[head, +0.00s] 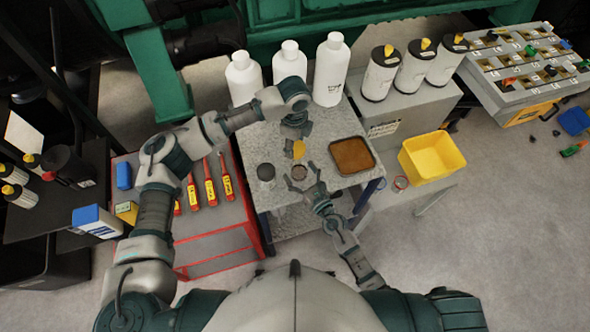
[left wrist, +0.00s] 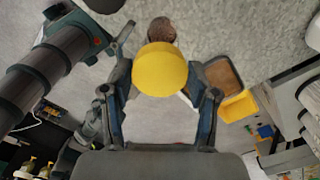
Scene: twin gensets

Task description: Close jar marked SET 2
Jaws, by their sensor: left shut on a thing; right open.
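My left gripper (head: 298,139) is shut on a yellow lid (head: 298,150), held above the grey speckled bench. The lid is a round yellow disc (left wrist: 160,70) between the fingers in the left wrist view. A small open jar (head: 299,172) with brownish contents stands on the bench, just below the lid in the head view. It also shows beyond the lid in the left wrist view (left wrist: 161,29). My right gripper (head: 303,178) is open, its fingers on either side of this jar; I cannot tell whether they touch it. A second, dark-topped jar (head: 266,172) stands to the left. No SET 2 marking is readable.
A brown-filled tray (head: 353,157) lies on the bench at right, beside a yellow bin (head: 432,157). Three white bottles (head: 290,64) stand at the back. Yellow-handled tools (head: 211,190) lie on the red-edged cart at left. Yellow-topped canisters (head: 381,74) stand behind, right.

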